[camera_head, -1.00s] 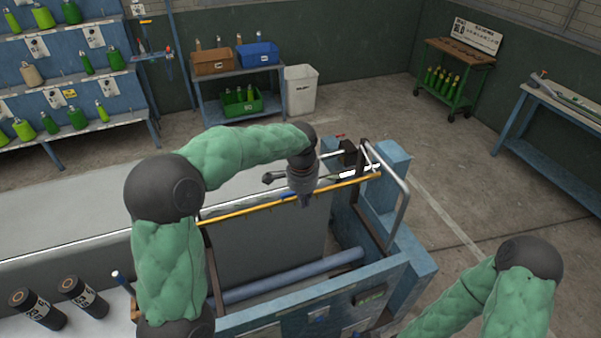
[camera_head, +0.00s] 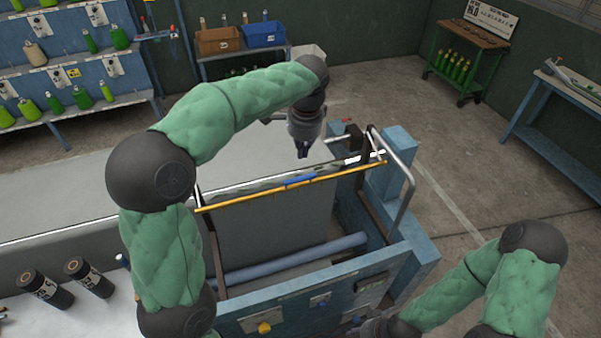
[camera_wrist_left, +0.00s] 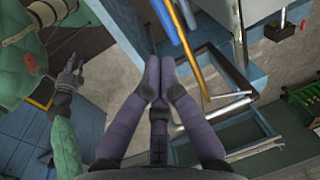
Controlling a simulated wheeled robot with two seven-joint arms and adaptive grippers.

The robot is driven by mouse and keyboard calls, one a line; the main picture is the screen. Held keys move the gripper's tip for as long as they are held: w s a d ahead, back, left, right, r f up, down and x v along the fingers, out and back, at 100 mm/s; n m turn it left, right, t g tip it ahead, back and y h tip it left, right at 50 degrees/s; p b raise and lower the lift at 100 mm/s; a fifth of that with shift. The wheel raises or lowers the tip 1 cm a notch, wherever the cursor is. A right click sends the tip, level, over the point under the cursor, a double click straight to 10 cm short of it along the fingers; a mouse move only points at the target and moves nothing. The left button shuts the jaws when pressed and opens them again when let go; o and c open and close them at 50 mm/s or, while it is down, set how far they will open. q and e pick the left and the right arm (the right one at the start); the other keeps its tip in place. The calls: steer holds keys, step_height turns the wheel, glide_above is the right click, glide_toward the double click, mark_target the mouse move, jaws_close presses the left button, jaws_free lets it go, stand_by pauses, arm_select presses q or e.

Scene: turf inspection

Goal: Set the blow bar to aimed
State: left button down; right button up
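The blow bar is the long yellow bar (camera_head: 240,198) with a blue middle section (camera_head: 300,181). It spans the blue machine frame above a grey hanging sheet. In the left wrist view the yellow bar (camera_wrist_left: 190,50) runs just beyond my fingertips. My left gripper (camera_head: 303,152) is above the blue section, apart from it, pointing down; its fingers (camera_wrist_left: 159,62) lie together with nothing between them.
A bent metal rail (camera_head: 400,180) and blue post (camera_head: 398,150) stand at the bar's right end. A blue roller (camera_head: 290,258) lies below. The front panel carries a yellow knob (camera_head: 264,328).

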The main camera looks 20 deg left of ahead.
mark_target(301, 179)
arm_select(q)
steer(key=f, duration=0.3)
steer(key=w+f+p, duration=0.1)
steer(key=f, duration=0.3)
steer(key=a+f, duration=0.1)
steer(key=f, duration=0.3)
steer(key=shift+w, duration=0.2)
steer(key=shift+f, duration=0.15)
steer(key=shift+s+d+f+t+y+b, duration=0.15)
steer(key=shift+f+t+b, duration=0.2)
steer(key=shift+b, duration=0.55)
steer(key=shift+f+t+y+b, duration=0.15)
steer(key=shift+f+b, duration=0.3)
steer(key=shift+b, duration=0.4)
steer(key=w+a+f+t+y+b, duration=0.2)
steer(key=f+b, duration=0.5)
steer(key=b, duration=1)
steer(key=w+a+f+t+y+b, duration=0.2)
steer(key=f+t+b, duration=0.3)
steer(key=b, duration=1.2)
step_height(301, 179, down, 4)
steer(key=shift+w+r+t+y+b, duration=0.2)
steer(key=shift+w+t+y+b, duration=0.15)
steer(key=shift+w+y, duration=0.4)
steer(key=shift+w, duration=0.15)
